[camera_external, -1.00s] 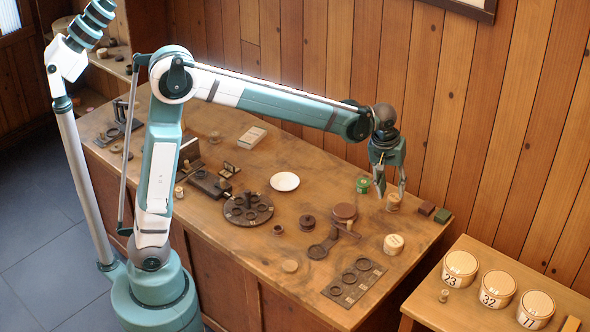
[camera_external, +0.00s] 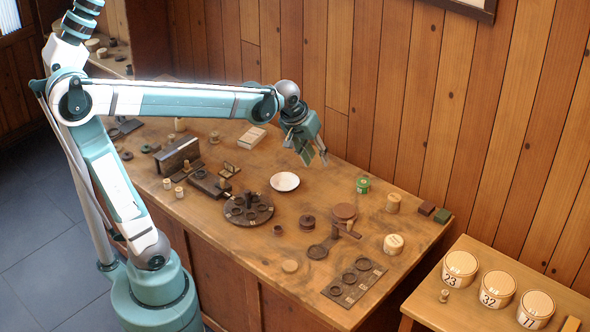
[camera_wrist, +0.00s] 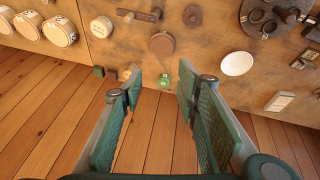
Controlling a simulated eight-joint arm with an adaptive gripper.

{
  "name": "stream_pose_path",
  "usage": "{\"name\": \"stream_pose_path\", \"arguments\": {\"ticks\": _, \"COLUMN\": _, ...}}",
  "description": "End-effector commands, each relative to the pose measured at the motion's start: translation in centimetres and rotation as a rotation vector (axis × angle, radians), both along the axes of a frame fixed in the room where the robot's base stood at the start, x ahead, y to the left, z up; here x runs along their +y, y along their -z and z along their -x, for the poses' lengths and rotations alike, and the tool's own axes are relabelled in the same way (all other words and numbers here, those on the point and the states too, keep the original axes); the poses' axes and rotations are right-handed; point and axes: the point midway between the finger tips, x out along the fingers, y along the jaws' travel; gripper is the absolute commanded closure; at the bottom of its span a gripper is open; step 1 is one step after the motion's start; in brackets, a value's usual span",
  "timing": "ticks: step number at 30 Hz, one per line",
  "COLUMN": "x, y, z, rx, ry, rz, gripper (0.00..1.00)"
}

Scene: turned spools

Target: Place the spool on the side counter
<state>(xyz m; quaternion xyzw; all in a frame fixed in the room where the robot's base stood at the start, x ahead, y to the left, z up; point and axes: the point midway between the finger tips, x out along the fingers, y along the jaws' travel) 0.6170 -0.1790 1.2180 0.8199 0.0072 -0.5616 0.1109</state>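My gripper (camera_external: 314,158) hangs in the air above the back of the main table, far up and left of the side counter. In the wrist view my gripper (camera_wrist: 161,84) has its green-padded fingers apart and holds nothing.
A plank wall stands behind.

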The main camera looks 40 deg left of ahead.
Motion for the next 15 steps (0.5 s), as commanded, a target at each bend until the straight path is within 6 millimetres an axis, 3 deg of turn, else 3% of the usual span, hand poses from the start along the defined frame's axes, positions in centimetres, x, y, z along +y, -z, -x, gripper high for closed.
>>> {"name": "stream_pose_path", "arguments": {"ticks": 3, "x": 2.6, "y": 0.0, "z": 1.9, "rx": -0.027, "ry": 0.01, "rz": -0.011, "gripper": 0.68}}
{"name": "stream_pose_path", "arguments": {"ticks": 15, "x": 9.5, "y": 0.8, "z": 8.0, "rx": -0.115, "ry": 0.052, "rz": -0.063, "gripper": 0.68}}
